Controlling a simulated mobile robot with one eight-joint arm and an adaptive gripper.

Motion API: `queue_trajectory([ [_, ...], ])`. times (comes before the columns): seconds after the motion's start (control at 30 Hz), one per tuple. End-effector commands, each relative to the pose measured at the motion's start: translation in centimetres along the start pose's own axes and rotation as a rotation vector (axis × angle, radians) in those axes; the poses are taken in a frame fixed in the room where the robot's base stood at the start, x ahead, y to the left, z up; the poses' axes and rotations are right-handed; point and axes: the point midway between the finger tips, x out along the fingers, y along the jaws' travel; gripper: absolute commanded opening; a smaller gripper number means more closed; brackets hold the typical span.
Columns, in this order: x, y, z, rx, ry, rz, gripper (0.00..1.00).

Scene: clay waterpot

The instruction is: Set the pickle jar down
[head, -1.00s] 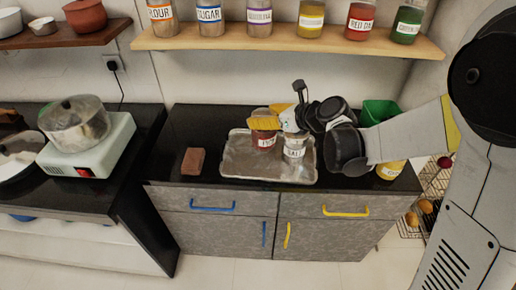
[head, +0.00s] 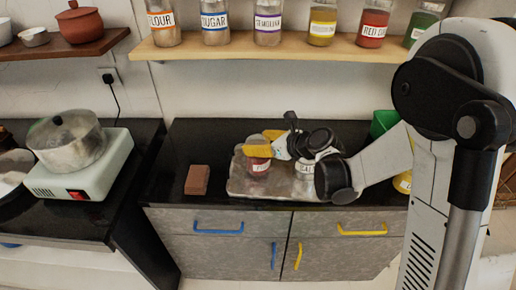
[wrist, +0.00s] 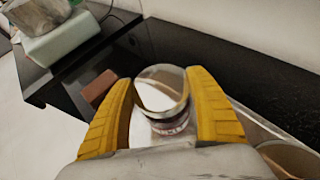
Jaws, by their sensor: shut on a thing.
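The pickle jar (head: 258,166), a clear jar with a red label, stands upright between the yellow fingers of my gripper (head: 256,144). My gripper is shut on it, with one finger on each side in the wrist view (wrist: 160,112). The jar (wrist: 160,90) shows its pale round top there. The jar is over the left part of the silver tray (head: 238,188); I cannot tell whether its base touches the tray.
A white-labelled jar (head: 304,172) stands on the tray to the right, partly behind my arm. A brown block (head: 197,180) lies left of the tray. A shelf (head: 250,47) with several labelled jars hangs above. The dark counter (head: 205,140) behind the block is clear.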

Motion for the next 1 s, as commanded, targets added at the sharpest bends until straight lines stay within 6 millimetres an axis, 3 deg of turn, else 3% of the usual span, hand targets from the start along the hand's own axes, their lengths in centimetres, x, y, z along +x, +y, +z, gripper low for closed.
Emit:
queue_trajectory([
  [0.07,0.5,0.0,-0.8,0.001,-0.001,0.000,0.25],
  [0.43,0.6,0.0,-1.1,0.001,-0.001,0.000,0.25],
  [0.47,0.6,0.0,-1.0,0.000,0.000,0.000,0.75],
  [0.5,0.5,0.0,-1.0,0.000,0.000,0.000,0.87],
  [0.87,0.4,0.0,-0.7,0.000,0.000,0.000,0.88],
  [1.0,-1.3,-0.1,-0.5,0.000,0.001,-0.002,0.88],
])
